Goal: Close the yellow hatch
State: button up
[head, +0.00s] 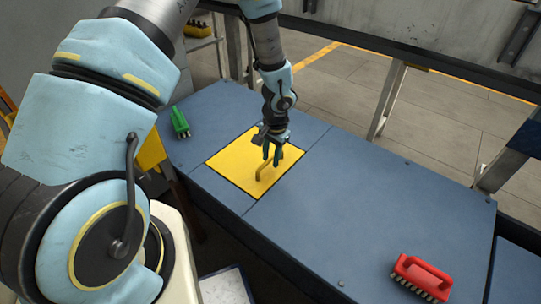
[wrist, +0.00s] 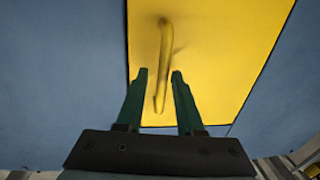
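The yellow hatch (head: 236,168) lies in the blue bench top and looks flush with it, with a thin dark line around its edge. It also fills the upper right of the wrist view (wrist: 226,60). A yellow bar handle (head: 261,172) stands on the hatch; in the wrist view the handle (wrist: 162,75) runs down between the finger tips. My gripper (head: 271,160) points down over the hatch. Its green fingers (wrist: 160,73) are apart, one on each side of the handle, with gaps showing. Whether the fingertips touch the hatch, I cannot tell.
On the blue bench top (head: 350,195), a green brush (head: 180,122) lies at the left and a red-handled brush (head: 421,277) at the right front. The bench top between the hatch and the red brush is clear. A grey leg (head: 388,100) stands behind the bench.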

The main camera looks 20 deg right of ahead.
jog(key=shift+o, duration=0.6)
jog(key=shift+r, duration=0.15)
notch_tip(320, 180, up, 11)
jog(key=s, duration=0.1)
jog(key=shift+d+f+p, duration=0.2)
jog(key=shift+d+p, duration=0.1)
jog(key=shift+p, duration=0.05)
